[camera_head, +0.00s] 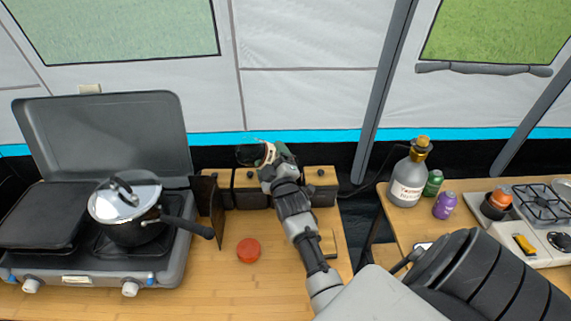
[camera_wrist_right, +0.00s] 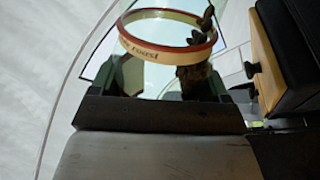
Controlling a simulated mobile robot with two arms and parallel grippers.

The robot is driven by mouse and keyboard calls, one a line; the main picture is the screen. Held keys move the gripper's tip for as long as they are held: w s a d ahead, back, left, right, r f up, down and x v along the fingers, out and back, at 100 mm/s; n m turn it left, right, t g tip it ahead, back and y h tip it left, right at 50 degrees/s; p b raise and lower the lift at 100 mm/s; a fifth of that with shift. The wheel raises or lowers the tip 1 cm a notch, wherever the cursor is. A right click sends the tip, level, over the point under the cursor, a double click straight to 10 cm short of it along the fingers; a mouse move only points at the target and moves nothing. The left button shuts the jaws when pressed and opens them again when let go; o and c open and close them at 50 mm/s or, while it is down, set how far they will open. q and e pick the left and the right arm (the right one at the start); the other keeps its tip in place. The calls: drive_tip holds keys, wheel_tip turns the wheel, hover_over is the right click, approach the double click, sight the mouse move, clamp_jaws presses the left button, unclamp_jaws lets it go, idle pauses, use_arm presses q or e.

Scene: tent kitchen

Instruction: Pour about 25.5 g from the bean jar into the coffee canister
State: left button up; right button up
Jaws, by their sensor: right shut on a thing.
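The bean jar (camera_wrist_right: 140,85) is clear glass with a cream and red band bearing lettering that ends in "roast". Dark beans (camera_wrist_right: 198,80) gather at its right side in the right wrist view. My right gripper (camera_head: 267,155) is shut on the jar and holds it tilted above the back of the wooden counter. The jar shows only partly beside the gripper in the head view. Several dark canisters with wooden lids and black knobs stand in a row below it, including one at right (camera_head: 320,185); I cannot tell which is the coffee canister. My left gripper is out of view.
A red round lid (camera_head: 248,250) lies on the counter (camera_head: 215,285). A stove with a lidded pot (camera_head: 125,210) stands left, its handle reaching over the counter. A bottle (camera_head: 408,178) and small cans stand on the right table. Counter around the red lid is clear.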

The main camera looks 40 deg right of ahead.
drive_tip(key=shift+w+r, duration=0.1)
drive_tip(key=shift+r, duration=0.05)
drive_tip(key=shift+d+r, duration=0.1)
drive_tip(key=shift+r, duration=0.05)
drive_tip(key=shift+r+m+p, duration=0.1)
drive_tip(key=shift+m+p, duration=0.2)
drive_tip(key=shift+p, duration=0.1)
drive_tip(key=shift+d, duration=0.1)
idle(0.4)
idle(0.4)
idle(0.5)
idle(1.7)
